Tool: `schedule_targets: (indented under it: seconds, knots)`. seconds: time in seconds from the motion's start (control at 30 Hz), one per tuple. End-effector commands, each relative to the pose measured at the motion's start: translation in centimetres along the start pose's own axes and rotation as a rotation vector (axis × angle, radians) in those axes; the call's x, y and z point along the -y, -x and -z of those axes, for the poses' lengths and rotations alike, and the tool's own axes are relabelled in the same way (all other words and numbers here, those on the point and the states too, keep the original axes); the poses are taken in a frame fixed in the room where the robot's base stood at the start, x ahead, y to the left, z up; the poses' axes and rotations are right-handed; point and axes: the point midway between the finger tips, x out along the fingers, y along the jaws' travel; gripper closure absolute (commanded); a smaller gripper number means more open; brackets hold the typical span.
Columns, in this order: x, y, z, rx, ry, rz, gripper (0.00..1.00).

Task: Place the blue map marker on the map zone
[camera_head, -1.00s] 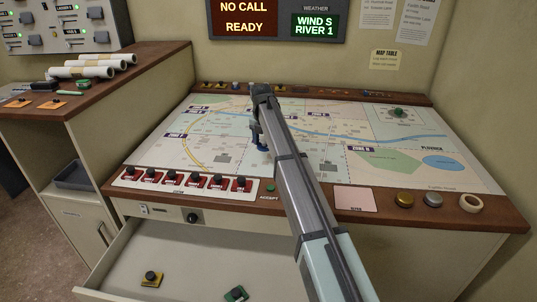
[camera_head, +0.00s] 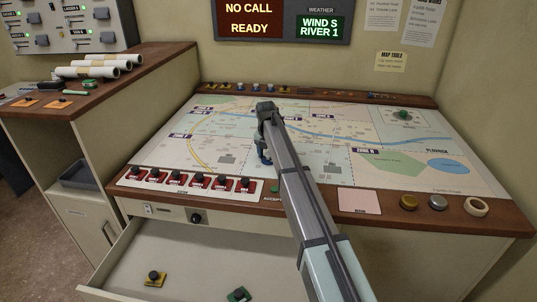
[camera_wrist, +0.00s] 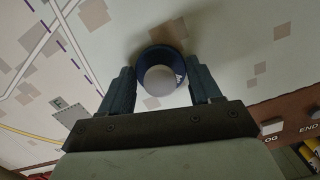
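The blue map marker (camera_wrist: 160,76) shows in the wrist view as a round, dark blue piece with a pale grey top. It sits between the two blue fingers of my gripper (camera_wrist: 162,88), which appear to press on its sides. In the head view my gripper (camera_head: 265,158) is low over the middle-left of the map (camera_head: 300,135). The marker cannot be told apart from the fingers there, and whether it touches the map is unclear. Printed zones have dark labels, such as one right of my arm (camera_head: 365,151).
Several small pieces stand on the back rail (camera_head: 320,93). Red switches (camera_head: 200,181) line the front left edge. An open drawer (camera_head: 200,255) juts out below.

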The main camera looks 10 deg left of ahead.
Motion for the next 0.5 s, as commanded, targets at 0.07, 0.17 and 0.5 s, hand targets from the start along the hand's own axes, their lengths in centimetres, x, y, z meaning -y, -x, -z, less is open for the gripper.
schedule_targets:
  seconds: [0.07, 0.17, 0.5]
  knots:
    - [0.0, 0.01, 0.0, 0.0, 0.0, 0.0, 0.29]
    - [0.0, 0.02, 0.0, 0.0, 0.0, 0.0, 0.19]
    - [-0.01, 0.19, -0.03, 0.0, 0.0, 0.0, 0.14]
